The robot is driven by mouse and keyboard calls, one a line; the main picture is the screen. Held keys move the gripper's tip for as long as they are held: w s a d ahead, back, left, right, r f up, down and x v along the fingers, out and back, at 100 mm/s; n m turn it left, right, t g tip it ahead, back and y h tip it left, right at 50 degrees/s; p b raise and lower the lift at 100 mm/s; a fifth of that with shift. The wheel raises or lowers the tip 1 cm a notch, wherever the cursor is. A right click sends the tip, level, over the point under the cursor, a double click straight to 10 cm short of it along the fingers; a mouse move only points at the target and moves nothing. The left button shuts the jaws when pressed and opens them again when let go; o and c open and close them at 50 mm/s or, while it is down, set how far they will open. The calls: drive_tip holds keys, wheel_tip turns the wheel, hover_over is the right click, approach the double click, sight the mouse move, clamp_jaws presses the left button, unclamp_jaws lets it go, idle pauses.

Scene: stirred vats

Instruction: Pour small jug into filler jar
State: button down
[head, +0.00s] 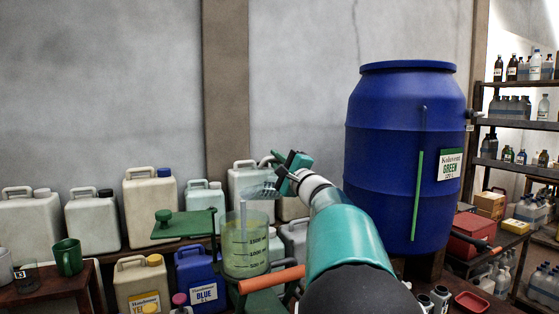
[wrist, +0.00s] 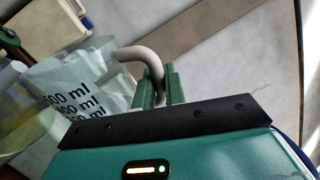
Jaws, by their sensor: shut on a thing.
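The small jug (wrist: 75,88) is clear with dark millilitre marks and a pale curved handle (wrist: 138,56). My gripper (wrist: 161,84) is shut on that handle. In the head view my gripper (head: 278,166) holds the small jug (head: 262,188) tilted, above the right side of the filler jar's rim. The filler jar (head: 246,242) is a clear marked cylinder with pale yellow-green liquid and a thin rod in it. I cannot tell whether liquid is leaving the jug or how much is in it.
White canisters (head: 152,205) line the wall behind. A blue canister (head: 197,275) stands left of the jar, near a green plate (head: 180,231) with a knob. A large blue barrel (head: 400,150) stands right of my arm. A green mug (head: 68,257) is at far left.

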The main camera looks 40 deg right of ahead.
sight(259, 177)
drive_tip(key=shift+a+f+n+y, duration=0.15)
drive_tip(key=shift+a+n+y, duration=0.45)
drive_tip(key=shift+a+n, duration=0.4)
drive_tip(key=shift+a+f+n+y, duration=0.1)
drive_tip(key=shift+a+n+y, duration=0.55)
drive_tip(key=shift+n, duration=0.65)
drive_tip(key=shift+a+r+n+y, duration=0.15)
drive_tip(key=shift+a+n+y, duration=0.1)
drive_tip(key=shift+a+n, duration=0.45)
drive_tip(key=shift+a+r+n+y, duration=0.2)
drive_tip(key=shift+a+n, duration=0.4)
drive_tip(key=shift+n, duration=0.2)
drive_tip(key=shift+a+n+g+y, duration=0.3)
drive_tip(key=shift+a+n+y, duration=0.5)
drive_tip(key=shift+a+n, duration=0.65)
drive_tip(key=shift+d, duration=0.15)
